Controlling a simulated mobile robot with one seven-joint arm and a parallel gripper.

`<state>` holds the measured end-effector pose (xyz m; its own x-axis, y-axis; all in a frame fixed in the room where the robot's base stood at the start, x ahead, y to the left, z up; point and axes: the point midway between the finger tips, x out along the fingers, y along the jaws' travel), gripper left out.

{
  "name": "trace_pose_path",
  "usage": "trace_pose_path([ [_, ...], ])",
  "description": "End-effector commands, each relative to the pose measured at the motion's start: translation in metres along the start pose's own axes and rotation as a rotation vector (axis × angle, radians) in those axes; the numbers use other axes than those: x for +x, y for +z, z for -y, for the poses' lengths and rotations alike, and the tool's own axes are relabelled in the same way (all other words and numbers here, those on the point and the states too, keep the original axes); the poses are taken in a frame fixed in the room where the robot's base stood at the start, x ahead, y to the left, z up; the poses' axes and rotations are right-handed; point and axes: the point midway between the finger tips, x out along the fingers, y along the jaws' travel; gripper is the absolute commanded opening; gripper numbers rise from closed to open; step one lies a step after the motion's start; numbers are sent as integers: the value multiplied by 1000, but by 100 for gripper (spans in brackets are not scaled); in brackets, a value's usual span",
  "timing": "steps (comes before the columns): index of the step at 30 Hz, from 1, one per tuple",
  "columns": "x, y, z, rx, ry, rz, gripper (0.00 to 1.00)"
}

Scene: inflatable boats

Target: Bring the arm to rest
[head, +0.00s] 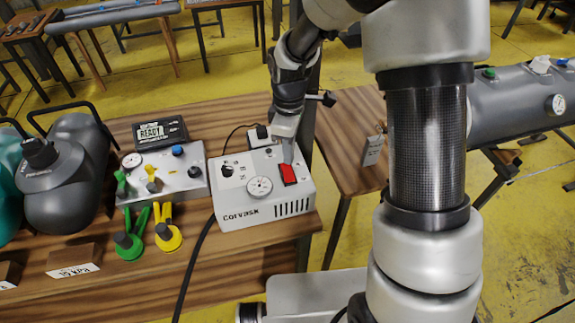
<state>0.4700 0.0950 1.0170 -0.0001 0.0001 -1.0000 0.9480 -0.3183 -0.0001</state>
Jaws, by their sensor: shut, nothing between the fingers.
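My arm comes down from the top right of the head view and bends toward the bench. My gripper (287,152) points down over the white Corvask box (240,208). It is shut and empty. The box also carries a round gauge (259,187) and a black knob (227,170).
Left of the box stand a valve panel (190,184), a READY display (160,131), green (129,244) and yellow (168,236) fittings and a dark grey canister (68,190). A black hose (196,255) hangs over the wooden bench's front. A grey tube (515,100) lies at right.

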Motion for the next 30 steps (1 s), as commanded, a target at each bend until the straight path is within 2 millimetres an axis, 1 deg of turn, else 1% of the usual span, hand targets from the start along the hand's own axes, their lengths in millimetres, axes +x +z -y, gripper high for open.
trace_pose_path([
  [1,-8,0,0,0,1,0,0],
  [4,-14,0,0,0,1,0,0],
  [19,-13,0,0,0,0,0,0],
  [22,-19,2,0,14,8,-2,0],
  [23,-23,4,0,26,13,-3,0],
  [26,-50,14,2,98,48,-12,0],
  [27,-65,20,5,143,67,-20,0],
  [29,-89,30,11,222,98,-33,0],
  [30,-106,38,16,281,119,-45,0],
])
